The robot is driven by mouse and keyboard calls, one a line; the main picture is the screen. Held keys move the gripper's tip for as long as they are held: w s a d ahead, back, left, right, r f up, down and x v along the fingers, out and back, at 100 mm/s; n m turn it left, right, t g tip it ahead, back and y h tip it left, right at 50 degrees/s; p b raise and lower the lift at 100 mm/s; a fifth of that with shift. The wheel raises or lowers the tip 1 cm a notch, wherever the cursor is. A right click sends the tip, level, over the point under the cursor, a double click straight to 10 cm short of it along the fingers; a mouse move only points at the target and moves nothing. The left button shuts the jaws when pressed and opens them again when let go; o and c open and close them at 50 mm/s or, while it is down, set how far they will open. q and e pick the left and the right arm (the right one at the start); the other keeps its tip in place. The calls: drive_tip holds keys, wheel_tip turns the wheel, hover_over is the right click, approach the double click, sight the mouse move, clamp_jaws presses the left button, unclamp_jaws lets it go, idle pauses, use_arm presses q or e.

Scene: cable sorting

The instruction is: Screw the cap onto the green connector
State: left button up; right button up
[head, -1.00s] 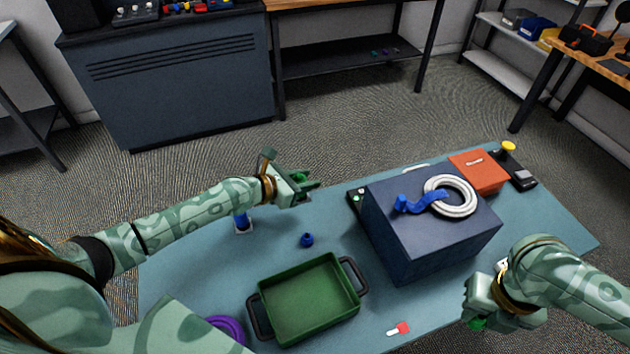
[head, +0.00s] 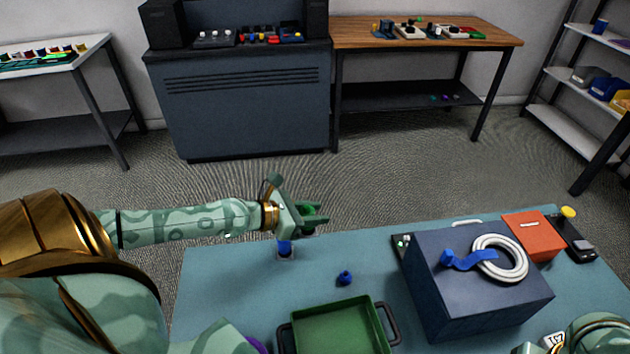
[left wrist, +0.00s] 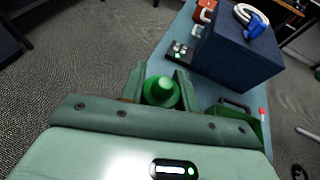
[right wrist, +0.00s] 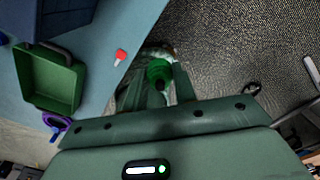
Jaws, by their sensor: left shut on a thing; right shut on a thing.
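My left gripper (head: 312,219) is shut on a small green piece (left wrist: 160,91), held in the air beyond the table's far left part. In the left wrist view this piece has a wide round rim and a narrower top, like a cap. My right gripper (right wrist: 158,85) is shut on another green piece (right wrist: 159,72), rounded with a darker end, perhaps the connector. It is held off the table's edge. The two green pieces are far apart. In the head view the right gripper's fingers and its piece are out of frame.
The table (head: 225,290) bears a green tray (head: 340,325), a loose blue piece (head: 345,279), an upright blue piece (head: 285,247) and a large dark box (head: 470,290) with a white coil (head: 503,258). An orange box (head: 530,236) is at far right.

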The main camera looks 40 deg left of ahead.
use_arm(q)
clamp_jaws()
